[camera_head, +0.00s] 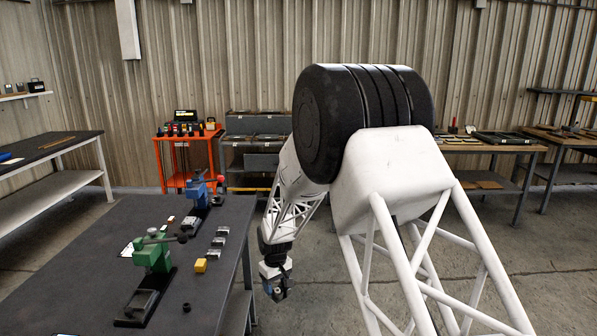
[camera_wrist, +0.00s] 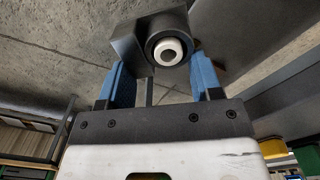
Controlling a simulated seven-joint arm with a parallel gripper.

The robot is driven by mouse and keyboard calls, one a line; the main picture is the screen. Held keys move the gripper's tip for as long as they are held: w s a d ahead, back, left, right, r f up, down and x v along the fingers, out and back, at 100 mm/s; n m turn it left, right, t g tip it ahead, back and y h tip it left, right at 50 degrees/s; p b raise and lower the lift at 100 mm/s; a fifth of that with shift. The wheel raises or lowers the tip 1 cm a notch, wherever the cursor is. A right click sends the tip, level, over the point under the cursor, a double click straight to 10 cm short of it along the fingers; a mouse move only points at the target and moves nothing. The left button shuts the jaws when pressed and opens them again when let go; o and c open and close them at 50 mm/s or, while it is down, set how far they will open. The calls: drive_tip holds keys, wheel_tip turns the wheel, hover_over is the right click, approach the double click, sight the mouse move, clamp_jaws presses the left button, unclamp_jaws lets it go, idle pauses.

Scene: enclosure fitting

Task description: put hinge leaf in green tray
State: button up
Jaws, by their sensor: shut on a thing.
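My gripper (camera_head: 277,286) hangs in the air beyond the right edge of the dark table in the head view. In the wrist view, its two blue fingers (camera_wrist: 163,76) are shut on a dark grey part with a flat block and a round barrel with a white centre. I take this part to be the hinge leaf (camera_wrist: 126,46). In the head view it is a small dark shape at the fingertips, partly hidden.
The dark table (camera_head: 88,262) carries a green press (camera_head: 152,252), a blue press (camera_head: 197,190), a yellow block (camera_head: 201,266) and several grey parts. An orange cart (camera_head: 171,170) and grey shelving (camera_head: 252,160) stand behind. The floor right of the table is clear around the gripper.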

drive_tip(key=d+f+m, duration=0.3)
drive_tip(key=d+f, duration=1)
drive_tip(key=d, duration=0.3)
drive_tip(key=d+f+m, duration=0.4)
drive_tip(key=d+f, duration=1)
drive_tip(key=d, duration=0.2)
drive_tip(key=shift+d+m, duration=0.25)
drive_tip(key=shift+m, duration=0.05)
drive_tip(key=shift+a, duration=0.1)
